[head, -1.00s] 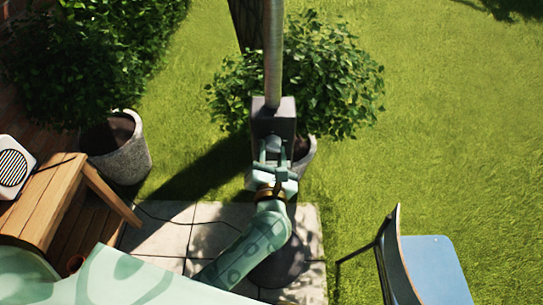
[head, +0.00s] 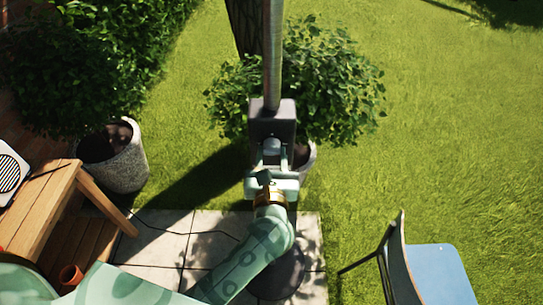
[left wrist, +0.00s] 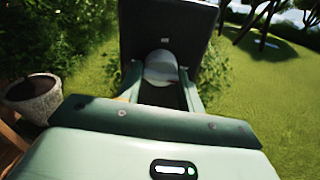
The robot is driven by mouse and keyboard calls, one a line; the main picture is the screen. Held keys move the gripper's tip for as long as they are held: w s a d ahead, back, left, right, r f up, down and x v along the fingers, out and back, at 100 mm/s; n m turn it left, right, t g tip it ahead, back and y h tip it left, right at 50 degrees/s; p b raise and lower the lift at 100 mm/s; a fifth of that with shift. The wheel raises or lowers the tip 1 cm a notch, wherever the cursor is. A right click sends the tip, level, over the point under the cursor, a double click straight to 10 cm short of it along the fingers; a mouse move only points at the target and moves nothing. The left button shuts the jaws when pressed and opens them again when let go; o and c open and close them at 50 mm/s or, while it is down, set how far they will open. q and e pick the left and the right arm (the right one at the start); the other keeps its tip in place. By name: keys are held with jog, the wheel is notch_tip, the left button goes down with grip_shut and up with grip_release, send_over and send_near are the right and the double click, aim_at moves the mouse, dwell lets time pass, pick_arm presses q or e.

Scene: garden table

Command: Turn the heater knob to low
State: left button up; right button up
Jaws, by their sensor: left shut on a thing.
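The heater is a grey box (head: 272,117) on a metal pole (head: 272,55), with a round dark base (head: 276,274) on the paving. Its pale round knob (head: 271,147) is on the side facing me. My left gripper (head: 271,160) is at the knob, shut on it with a finger on each side. In the left wrist view, the knob (left wrist: 161,67) sits between the two fingers (left wrist: 162,85) against the dark box (left wrist: 168,28). The knob's markings cannot be read. My right gripper is not in view.
A bush in a pot (head: 330,85) stands behind the heater. A grey planter (head: 122,165) and a wooden table (head: 40,215) with a speaker-like box (head: 10,172) are at the left. A blue chair (head: 440,275) is at the lower right. Open lawn lies at the right.

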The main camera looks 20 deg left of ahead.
pick_arm(q)
jog(key=shift+f, duration=0.15)
jog(key=o, duration=1)
jog(key=shift+s, duration=0.15)
jog(key=b+v, duration=0.1)
jog(key=v, duration=0.6)
jog(key=shift+s+d, duration=0.1)
jog(key=shift+s, duration=0.05)
